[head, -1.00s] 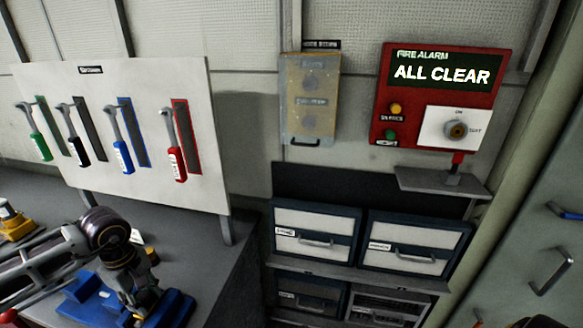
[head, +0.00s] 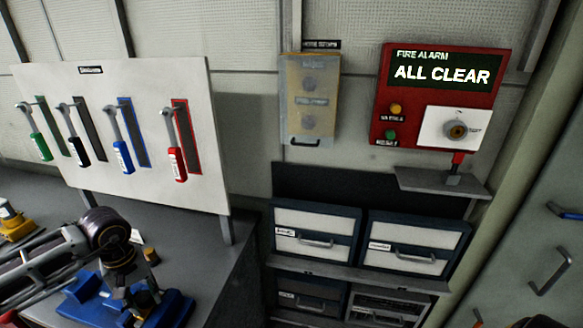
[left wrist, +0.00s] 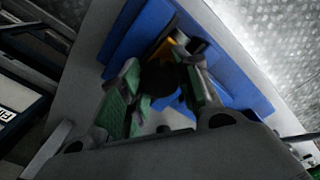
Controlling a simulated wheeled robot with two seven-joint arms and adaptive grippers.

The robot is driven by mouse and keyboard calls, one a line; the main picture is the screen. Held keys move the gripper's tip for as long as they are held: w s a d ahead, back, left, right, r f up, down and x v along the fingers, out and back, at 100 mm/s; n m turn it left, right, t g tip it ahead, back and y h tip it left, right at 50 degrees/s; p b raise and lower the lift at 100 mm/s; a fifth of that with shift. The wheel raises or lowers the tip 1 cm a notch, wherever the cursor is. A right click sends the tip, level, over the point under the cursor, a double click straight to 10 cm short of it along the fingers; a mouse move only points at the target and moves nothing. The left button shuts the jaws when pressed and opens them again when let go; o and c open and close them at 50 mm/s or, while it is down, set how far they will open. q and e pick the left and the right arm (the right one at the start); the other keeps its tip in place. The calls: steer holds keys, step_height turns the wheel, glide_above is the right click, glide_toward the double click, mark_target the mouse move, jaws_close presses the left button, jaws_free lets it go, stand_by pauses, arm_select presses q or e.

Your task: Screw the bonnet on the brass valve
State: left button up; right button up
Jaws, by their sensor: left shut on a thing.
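My left gripper (head: 138,302) is low in the head view, over the blue fixture (head: 90,289) on the bench. In the left wrist view its green-padded fingers (left wrist: 162,92) are shut around a dark round part (left wrist: 160,77), in front of the blue fixture (left wrist: 235,72). A bit of yellow (left wrist: 179,39) shows behind that part. The part lies in shadow, so I cannot tell the bonnet from the valve body there, or whether threads are engaged. A small brass-brown cylinder (head: 151,256) stands on the bench just beyond the gripper. My right gripper is not in view.
A tool board (head: 150,80) with several coloured-handled tools stands at the back of the grey bench (head: 195,262). A yellow-based device (head: 14,222) is at the far left. Drawers (head: 315,235) and a fire alarm panel (head: 440,95) are to the right. The bench's right part is clear.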

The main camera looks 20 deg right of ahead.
arm_select(q)
steer(key=shift+m, duration=0.9)
steer(key=o, duration=0.8)
steer(key=shift+n, duration=0.3)
